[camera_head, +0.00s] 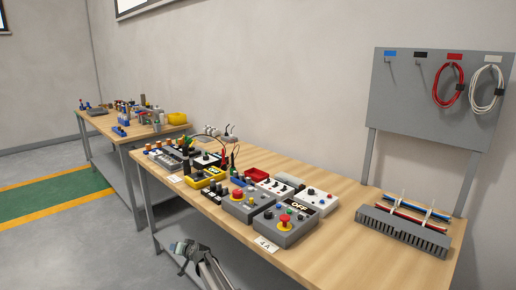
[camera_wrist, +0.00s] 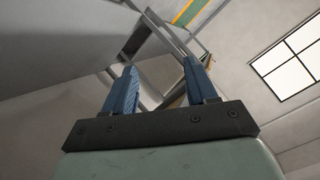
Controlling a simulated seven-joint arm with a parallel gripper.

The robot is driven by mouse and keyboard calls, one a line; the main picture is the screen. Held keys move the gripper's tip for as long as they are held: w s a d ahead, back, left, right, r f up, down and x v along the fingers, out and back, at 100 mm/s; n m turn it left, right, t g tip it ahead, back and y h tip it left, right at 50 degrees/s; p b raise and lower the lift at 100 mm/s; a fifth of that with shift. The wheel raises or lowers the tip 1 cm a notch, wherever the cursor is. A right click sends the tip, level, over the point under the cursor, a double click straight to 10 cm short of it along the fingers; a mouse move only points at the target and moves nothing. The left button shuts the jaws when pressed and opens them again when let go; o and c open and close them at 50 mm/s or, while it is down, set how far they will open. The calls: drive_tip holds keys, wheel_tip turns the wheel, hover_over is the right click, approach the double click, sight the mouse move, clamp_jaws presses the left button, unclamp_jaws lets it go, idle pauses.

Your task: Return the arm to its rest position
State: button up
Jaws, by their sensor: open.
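My gripper (camera_wrist: 159,82) shows in the wrist view with its two blue fingers spread apart and nothing between them. In the head view my gripper (camera_head: 177,246) is low at the front, beside and in front of the long wooden workbench (camera_head: 360,212), apart from the things on it. The wrist view is tilted and looks past the fingers to table legs, a wall and a window.
Control boxes with red buttons (camera_head: 285,224) crowd the bench's front edge. A grey cable duct (camera_head: 403,231) lies at right, below a pegboard (camera_head: 425,115) with red (camera_head: 449,88) and white cable coils (camera_head: 487,90). A second bench (camera_head: 150,132) stands behind. The floor (camera_head: 80,240) at left is clear.

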drive_tip(key=s+d+f+g+h, duration=0.5)
drive_tip(key=s+d+f+g, duration=0.2)
drive_tip(key=s+d+f, duration=2.1)
drive_tip(key=s+d+f+g+h, duration=0.1)
drive_tip(key=s+d+f+g, duration=0.1)
drive_tip(key=s+d, duration=0.6)
drive_tip(key=s+d+f+g+h, duration=0.1)
drive_tip(key=s+d+f+g, duration=0.1)
drive_tip(key=s+d, duration=0.65)
drive_tip(key=s+d+r+g, duration=0.1)
drive_tip(key=s+d+g, duration=0.1)
drive_tip(key=s, duration=0.8)
drive_tip(key=s+d+r+m+g+h, duration=0.1)
drive_tip(key=s+d, duration=0.3)
drive_tip(key=s, duration=0.7)
drive_tip(key=shift+s+d+r+g+h, duration=0.25)
drive_tip(key=shift+d+r+g, duration=0.2)
drive_tip(key=shift+g, duration=0.25)
drive_tip(key=shift+w, duration=0.1)
